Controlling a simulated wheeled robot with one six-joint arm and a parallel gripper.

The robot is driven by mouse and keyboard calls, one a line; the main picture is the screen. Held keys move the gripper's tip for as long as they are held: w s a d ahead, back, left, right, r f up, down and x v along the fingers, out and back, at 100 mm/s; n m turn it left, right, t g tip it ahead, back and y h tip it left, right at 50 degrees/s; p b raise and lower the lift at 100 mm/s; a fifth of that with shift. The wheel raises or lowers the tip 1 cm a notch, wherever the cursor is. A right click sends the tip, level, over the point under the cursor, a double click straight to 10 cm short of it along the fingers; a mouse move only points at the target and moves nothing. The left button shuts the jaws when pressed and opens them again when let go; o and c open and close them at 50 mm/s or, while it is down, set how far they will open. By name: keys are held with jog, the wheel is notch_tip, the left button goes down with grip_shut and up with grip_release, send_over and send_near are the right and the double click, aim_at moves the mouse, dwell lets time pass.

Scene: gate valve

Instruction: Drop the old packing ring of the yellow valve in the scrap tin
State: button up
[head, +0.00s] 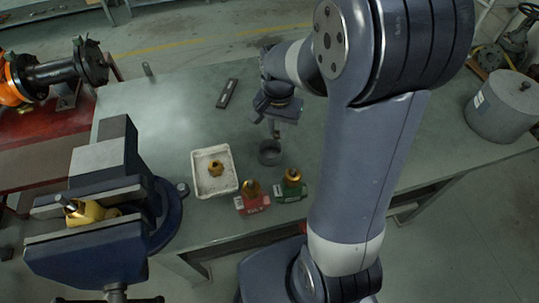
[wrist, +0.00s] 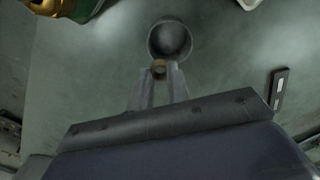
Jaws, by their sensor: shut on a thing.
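My gripper (wrist: 160,78) is shut on a small brown ring, the old packing ring (wrist: 159,68), which shows between the fingertips in the wrist view. A round grey open tin, the scrap tin (wrist: 170,40), stands on the bench just beyond the fingertips; its inside looks empty. In the head view the tin (head: 270,153) is just below my gripper (head: 276,133) in the picture; the ring is too small to make out there. The ring appears beside the tin's near rim; its height above it is unclear. The yellow valve (head: 90,213) lies clamped in the vise.
The blue-grey vise (head: 95,248) stands at the left. A white tray (head: 228,187) holds a brass nut-like part (head: 215,168). A red valve (head: 253,204) and a green valve (head: 291,190) stand near the tin. A dark flat bar (head: 227,93) lies farther back.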

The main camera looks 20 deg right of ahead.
jog(key=o, duration=0.8)
jog(key=shift+o, duration=0.2)
jog(key=shift+r, duration=0.1)
notch_tip(320, 180, up, 11)
jog(key=shift+f, duration=0.2)
